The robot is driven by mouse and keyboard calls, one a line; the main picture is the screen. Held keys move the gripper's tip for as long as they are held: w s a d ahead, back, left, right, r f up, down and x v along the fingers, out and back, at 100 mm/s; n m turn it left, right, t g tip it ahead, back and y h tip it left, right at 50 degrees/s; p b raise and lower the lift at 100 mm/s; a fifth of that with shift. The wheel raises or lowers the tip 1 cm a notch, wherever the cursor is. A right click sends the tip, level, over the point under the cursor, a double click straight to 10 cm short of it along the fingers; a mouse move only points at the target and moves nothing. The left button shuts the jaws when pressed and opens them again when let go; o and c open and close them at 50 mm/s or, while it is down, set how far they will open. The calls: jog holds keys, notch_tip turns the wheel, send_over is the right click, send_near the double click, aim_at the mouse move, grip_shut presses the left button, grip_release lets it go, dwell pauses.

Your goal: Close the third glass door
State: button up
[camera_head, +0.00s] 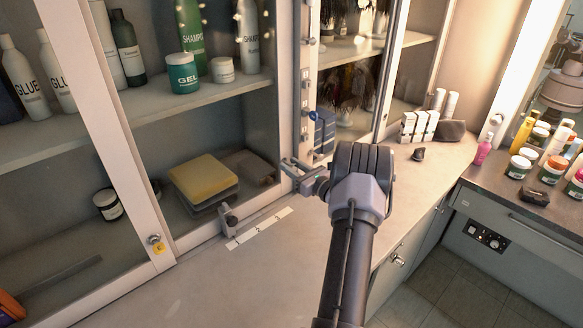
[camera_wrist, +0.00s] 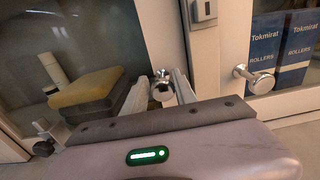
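A glass-fronted cabinet runs along the left and back. A white-framed glass pane (camera_wrist: 75,50) fills the left of the wrist view, with a yellow folded towel behind it. At its frame is a round metal knob (camera_wrist: 162,90). My gripper (camera_wrist: 164,76) reaches to this knob with its fingers apart, one on either side of it; I cannot see contact. In the head view my gripper (camera_head: 290,174) is at the frame post right of the towels. Another knob (camera_wrist: 259,82) is on the frame to the right. I cannot tell which door counts as third.
A knob with a yellow tag (camera_head: 154,240) is on the left frame. A metal clamp-like piece (camera_head: 229,219) and a pale marked strip (camera_head: 260,228) are at the cabinet's foot. Small boxes (camera_head: 419,126) and bottles stand on the right counter. The front counter is mostly clear.

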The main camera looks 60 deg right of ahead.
jog(key=p+v, duration=0.3)
jog(key=v, duration=1.4)
jog(key=shift+s, duration=0.25)
